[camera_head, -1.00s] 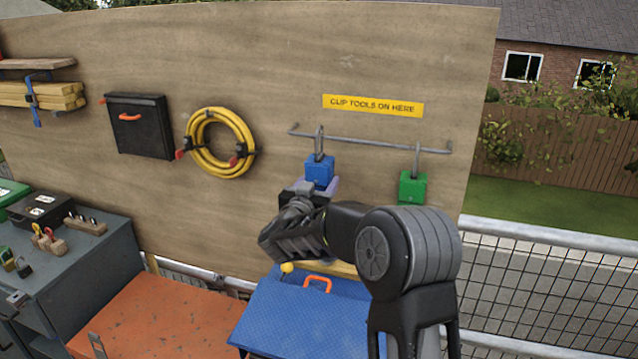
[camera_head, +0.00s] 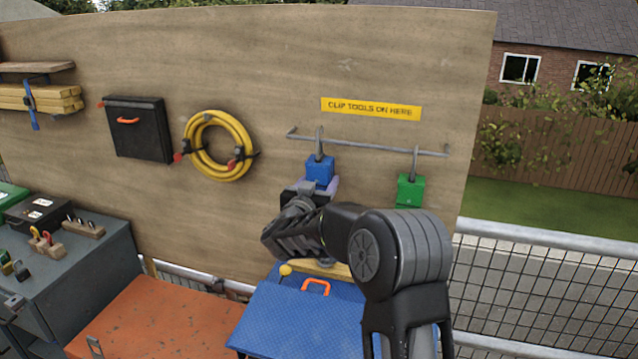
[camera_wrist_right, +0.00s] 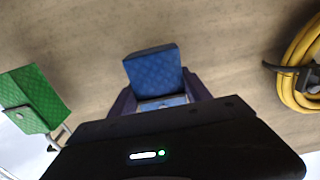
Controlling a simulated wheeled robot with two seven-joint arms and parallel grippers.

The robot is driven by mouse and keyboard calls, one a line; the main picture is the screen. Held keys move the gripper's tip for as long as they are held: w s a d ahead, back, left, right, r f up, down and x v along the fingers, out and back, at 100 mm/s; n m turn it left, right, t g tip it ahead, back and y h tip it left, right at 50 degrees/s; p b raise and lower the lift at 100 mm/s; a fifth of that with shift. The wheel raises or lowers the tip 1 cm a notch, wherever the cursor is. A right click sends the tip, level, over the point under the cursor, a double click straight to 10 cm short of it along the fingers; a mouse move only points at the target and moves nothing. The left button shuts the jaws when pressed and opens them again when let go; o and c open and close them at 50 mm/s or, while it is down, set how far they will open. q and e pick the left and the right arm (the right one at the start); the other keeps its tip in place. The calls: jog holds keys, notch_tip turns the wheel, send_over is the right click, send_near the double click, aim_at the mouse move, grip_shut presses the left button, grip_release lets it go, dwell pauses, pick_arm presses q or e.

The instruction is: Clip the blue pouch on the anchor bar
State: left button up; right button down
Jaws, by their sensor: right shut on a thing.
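The blue pouch (camera_head: 319,170) is upright under the left part of the grey anchor bar (camera_head: 370,143), with its grey clip up at the bar. The clip overlaps the bar in the head view; I cannot tell whether it is closed around it. My right gripper (camera_head: 316,187) is shut on the lower part of the blue pouch from below. The right wrist view shows the pouch (camera_wrist_right: 153,72) between the purple fingers (camera_wrist_right: 158,95). The clip is hidden there. My left gripper is not in view.
A green pouch (camera_head: 410,190) hangs from the bar to the right. A yellow sign (camera_head: 371,109) is above the bar on the wooden board (camera_head: 270,60). A coiled yellow hose (camera_head: 219,146) and a black box (camera_head: 139,129) are at left. A blue chest (camera_head: 300,325) stands below.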

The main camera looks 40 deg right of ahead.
jog(key=shift+w+d, duration=0.25)
jog(key=shift+d, duration=0.15)
jog(key=shift+d+r, duration=0.1)
dwell(0.6)
dwell(0.3)
jog(key=shift+w+f, duration=0.1)
jog(key=shift+f, duration=0.45)
jog(key=shift+f+b, duration=0.5)
jog(key=shift+b, duration=0.1)
